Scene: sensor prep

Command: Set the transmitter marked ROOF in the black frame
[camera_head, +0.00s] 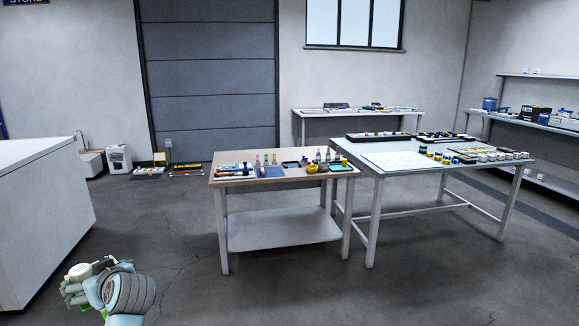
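My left gripper (76,287) is at the lower left, well in front of the tables and over the floor. Its fingers are small and partly hidden by my wrist; I cannot tell whether they are open or shut, or whether they hold anything. My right gripper is out of view. No marking ROOF is legible, so I cannot pick out the transmitter. I cannot tell which dark-edged item is the black frame; a small black-edged item (291,165) lies on the nearer wooden-topped table (225,182) among small parts.
A larger grey table (450,178) on the right holds a white sheet (398,161) and several small parts. A white counter (38,150) stands at the left. Another table (300,113) and shelves (545,77) are farther back. The foreground floor is clear.

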